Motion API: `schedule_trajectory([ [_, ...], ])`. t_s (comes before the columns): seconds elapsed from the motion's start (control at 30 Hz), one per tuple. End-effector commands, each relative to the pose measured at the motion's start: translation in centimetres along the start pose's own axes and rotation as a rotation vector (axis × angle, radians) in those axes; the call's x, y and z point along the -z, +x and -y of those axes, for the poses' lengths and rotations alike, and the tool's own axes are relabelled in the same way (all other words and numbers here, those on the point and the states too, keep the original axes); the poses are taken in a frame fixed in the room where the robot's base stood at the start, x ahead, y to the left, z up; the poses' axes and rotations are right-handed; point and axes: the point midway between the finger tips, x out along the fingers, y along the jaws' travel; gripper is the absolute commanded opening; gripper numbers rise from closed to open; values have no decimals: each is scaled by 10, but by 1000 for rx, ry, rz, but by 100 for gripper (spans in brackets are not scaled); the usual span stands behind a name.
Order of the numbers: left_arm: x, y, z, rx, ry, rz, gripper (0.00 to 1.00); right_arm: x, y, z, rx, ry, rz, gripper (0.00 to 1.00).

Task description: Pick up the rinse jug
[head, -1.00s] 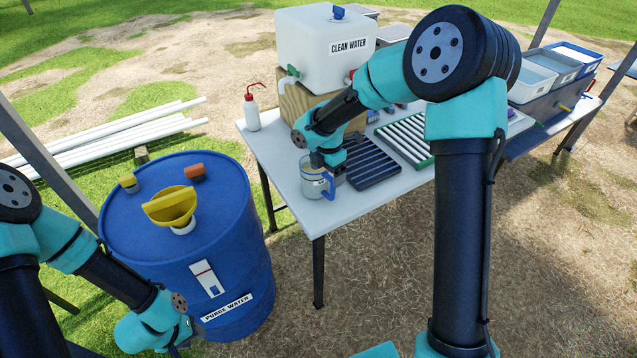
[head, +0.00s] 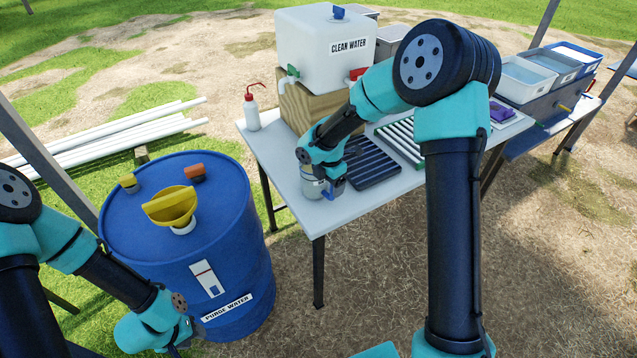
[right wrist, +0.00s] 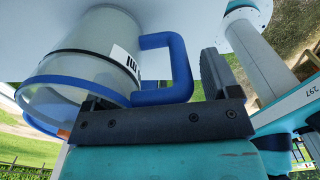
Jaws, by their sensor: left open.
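The rinse jug (head: 311,188), clear with a blue handle and blue rim, stands upright near the front corner of the white table. My right gripper (head: 332,186) is down at its handle side and partly hides it. In the right wrist view the jug (right wrist: 92,50) fills the left, and its blue handle (right wrist: 178,68) lies between the spread fingers of the right gripper (right wrist: 155,90). The right finger is clear of the handle; the left finger is mostly hidden against the jug. My left gripper (head: 188,343) hangs low in front of the blue drum, away from the jug.
The blue purge-water drum (head: 225,235) with a yellow funnel (head: 170,207) stands left of the table (head: 275,160). A dark ribbed rack (head: 372,165) sits right of the jug. A clean-water tank (head: 315,55) on a wooden block and a wash bottle (head: 252,112) stand behind.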

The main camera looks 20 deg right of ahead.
Motion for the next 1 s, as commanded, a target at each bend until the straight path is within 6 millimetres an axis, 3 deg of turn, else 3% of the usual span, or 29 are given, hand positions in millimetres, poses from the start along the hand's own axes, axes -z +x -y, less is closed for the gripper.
schedule_trajectory([
  [0.07, 0, 0, 0, 0, 0, 0, 43, 0, 0, 0, 0, 0, 0, 74],
  [0.6, 0, 0, 0, 0, 0, 0, 43, 0, 0, 0, 1, 0, 0, 22],
  [1.0, 0, 0, 0, 0, 0, 0, 43, 0, -5, 0, -2, 0, 1, 21],
])
